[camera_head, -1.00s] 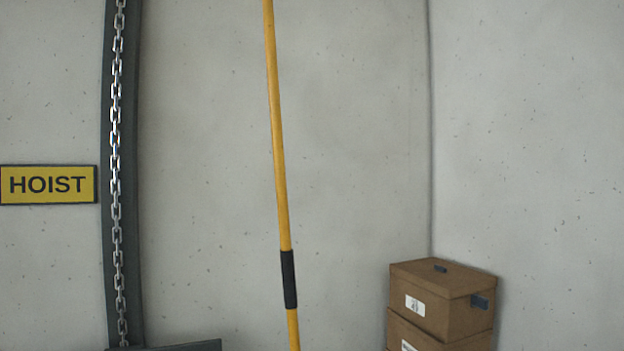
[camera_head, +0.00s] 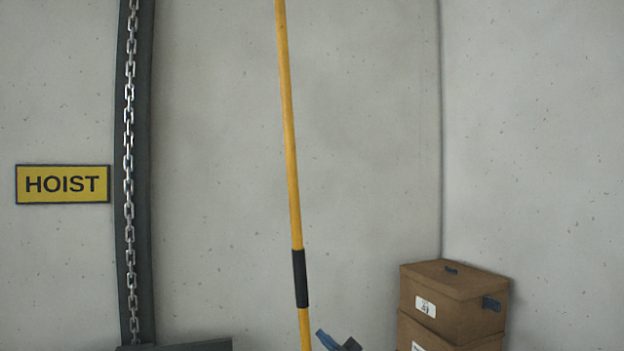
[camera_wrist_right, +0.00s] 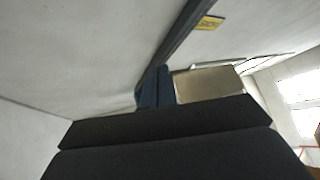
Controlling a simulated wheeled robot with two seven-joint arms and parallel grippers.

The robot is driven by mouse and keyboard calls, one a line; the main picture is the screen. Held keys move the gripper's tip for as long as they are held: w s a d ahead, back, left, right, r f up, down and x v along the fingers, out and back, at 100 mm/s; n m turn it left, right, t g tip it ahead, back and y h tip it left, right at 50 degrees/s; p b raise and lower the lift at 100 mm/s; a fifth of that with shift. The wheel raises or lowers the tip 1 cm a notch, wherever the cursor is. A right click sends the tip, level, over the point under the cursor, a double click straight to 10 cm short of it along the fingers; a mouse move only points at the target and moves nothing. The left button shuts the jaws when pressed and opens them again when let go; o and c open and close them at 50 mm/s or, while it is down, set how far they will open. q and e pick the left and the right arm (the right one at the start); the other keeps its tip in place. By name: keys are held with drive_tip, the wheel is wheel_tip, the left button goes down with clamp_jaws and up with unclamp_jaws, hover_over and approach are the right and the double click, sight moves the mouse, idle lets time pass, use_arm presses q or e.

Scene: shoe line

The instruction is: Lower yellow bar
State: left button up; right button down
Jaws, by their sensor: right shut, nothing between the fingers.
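The yellow bar (camera_head: 291,150) stands nearly upright in the head view, leaning slightly, with a black grip sleeve (camera_head: 300,278) low on it. Its top and bottom run out of the picture. My right gripper (camera_head: 325,340) shows at the bottom edge, just right of the bar below the sleeve; only its blue tip and a dark part are visible. In the right wrist view its blue fingers (camera_wrist_right: 153,88) are together with nothing between them. I cannot tell whether it touches the bar. My left gripper is not in view.
A hanging chain (camera_head: 128,160) runs down a dark post at left, beside a yellow HOIST sign (camera_head: 62,184). Stacked brown boxes (camera_head: 450,300) stand at lower right near the wall corner. A dark panel edge (camera_head: 190,346) shows at the bottom. The wall behind the bar is bare.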

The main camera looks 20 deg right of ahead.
drive_tip(key=s+r+n+g+y, duration=0.35)
drive_tip(key=r+n+g, duration=0.3)
drive_tip(key=r, duration=0.85)
drive_tip(key=s+r+n+g+y, duration=0.2)
drive_tip(key=r+n+g+y, duration=0.5)
drive_tip(key=r, duration=0.8)
drive_tip(key=s+d+r+n+g+h, duration=0.2)
drive_tip(key=s+d+r+n+h, duration=0.15)
drive_tip(key=s+r, duration=0.45)
drive_tip(key=s+d+r+n+g+h, duration=0.1)
drive_tip(key=s+d+r+n+h, duration=0.2)
drive_tip(key=r, duration=0.8)
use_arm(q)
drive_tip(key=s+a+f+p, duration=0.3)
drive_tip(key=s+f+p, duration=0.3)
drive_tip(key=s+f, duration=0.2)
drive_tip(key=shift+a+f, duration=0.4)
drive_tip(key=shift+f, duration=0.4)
use_arm(e)
drive_tip(key=w+a, duration=0.1)
drive_tip(key=a, duration=1.4)
drive_tip(key=shift+w+f+m+h, duration=0.3)
drive_tip(key=shift+w+f, duration=0.1)
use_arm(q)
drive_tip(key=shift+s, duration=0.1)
